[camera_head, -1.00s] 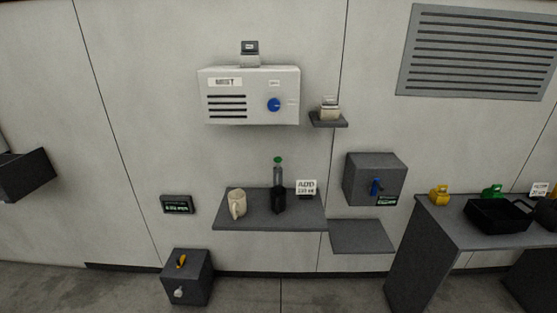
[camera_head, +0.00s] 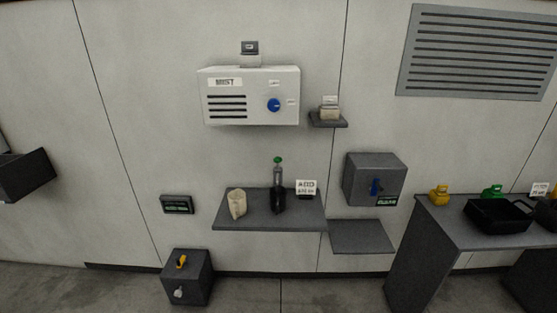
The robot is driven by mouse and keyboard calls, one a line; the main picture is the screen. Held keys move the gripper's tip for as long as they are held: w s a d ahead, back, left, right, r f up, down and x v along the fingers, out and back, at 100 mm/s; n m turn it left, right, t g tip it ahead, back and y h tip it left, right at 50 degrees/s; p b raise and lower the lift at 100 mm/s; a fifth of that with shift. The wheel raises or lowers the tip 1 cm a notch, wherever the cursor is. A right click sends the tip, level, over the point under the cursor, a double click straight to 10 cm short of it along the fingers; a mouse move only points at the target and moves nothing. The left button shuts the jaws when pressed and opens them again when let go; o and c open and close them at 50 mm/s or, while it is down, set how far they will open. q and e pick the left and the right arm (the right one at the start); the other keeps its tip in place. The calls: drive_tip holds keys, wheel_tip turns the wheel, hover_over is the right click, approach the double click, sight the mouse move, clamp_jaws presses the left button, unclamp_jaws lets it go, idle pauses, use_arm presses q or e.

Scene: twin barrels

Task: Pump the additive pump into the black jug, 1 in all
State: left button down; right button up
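The dark bottle-shaped pump (camera_head: 278,202) stands upright on the grey wall shelf (camera_head: 265,223), with a narrow greyish neck and a small green knob (camera_head: 278,159) on top. A white sign (camera_head: 306,187) that seems to read ADD stands to its right. I cannot make out a separate black jug on this shelf for certain. A dark object (camera_head: 547,214), cut by the right picture edge, sits on the right-hand table and is too partial to identify. Neither of my grippers is in view.
A cream jug (camera_head: 237,203) stands left of the pump. The white MIST box (camera_head: 250,95) hangs above. A lower empty shelf (camera_head: 362,237) lies to the right, under a grey box with a blue handle (camera_head: 375,180). The right table (camera_head: 440,222) holds a black tray (camera_head: 498,217).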

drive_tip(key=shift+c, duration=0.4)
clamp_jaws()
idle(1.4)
